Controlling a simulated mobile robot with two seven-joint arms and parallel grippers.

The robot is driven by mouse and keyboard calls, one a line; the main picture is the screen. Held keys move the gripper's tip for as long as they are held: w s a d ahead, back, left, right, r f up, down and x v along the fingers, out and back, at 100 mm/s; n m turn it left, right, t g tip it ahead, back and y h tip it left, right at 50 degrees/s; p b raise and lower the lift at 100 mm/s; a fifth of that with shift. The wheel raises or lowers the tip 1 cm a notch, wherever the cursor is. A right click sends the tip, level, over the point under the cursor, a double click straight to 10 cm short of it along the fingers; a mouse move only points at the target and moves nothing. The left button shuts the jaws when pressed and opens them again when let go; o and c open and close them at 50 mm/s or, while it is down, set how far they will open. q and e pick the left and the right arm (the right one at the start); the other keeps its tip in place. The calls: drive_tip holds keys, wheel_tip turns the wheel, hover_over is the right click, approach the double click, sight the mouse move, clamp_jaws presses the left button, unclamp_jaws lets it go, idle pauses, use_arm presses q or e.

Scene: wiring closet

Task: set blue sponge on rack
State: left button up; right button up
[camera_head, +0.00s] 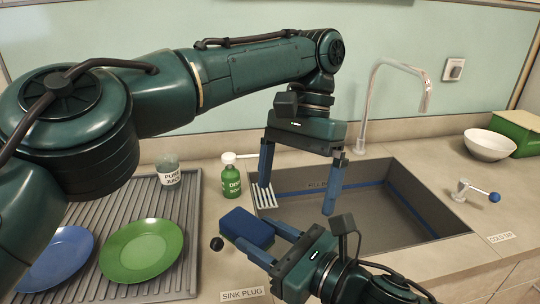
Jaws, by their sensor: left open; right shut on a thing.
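The blue sponge (243,226) is at the counter left of the sink, between the fingers of my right gripper (255,232), which is shut on it. I cannot tell whether the sponge touches the counter. A small white slatted rack (264,197) is at the sink's left edge, just behind and to the right of the sponge. My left gripper (297,199) is open and empty, pointing down over the left part of the sink. One of its fingers hangs in front of the rack's back end and partly hides it.
A green soap bottle (231,181) stands left of the rack. A dark sink plug (217,243) lies left of the sponge. A grey ribbed drainboard (190,240) bears a green plate (141,250), a blue plate (62,262) and a cup (169,173). The sink (385,215) opens to the right.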

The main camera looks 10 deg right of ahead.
sight(250, 223)
use_arm(q)
drive_tip(key=w+a+r+y, duration=0.2)
drive_tip(key=a+r, duration=0.1)
drive_tip(key=a, duration=0.1)
drive_tip(key=shift+t, duration=0.4)
drive_tip(key=x, duration=1.1)
drive_tip(key=shift+d+f, duration=0.25)
drive_tip(key=shift+d, duration=0.1)
drive_tip(key=shift+c, duration=0.4)
drive_tip(key=c, duration=0.9)
drive_tip(key=shift+c, duration=0.4)
use_arm(e)
drive_tip(key=o, duration=1.5)
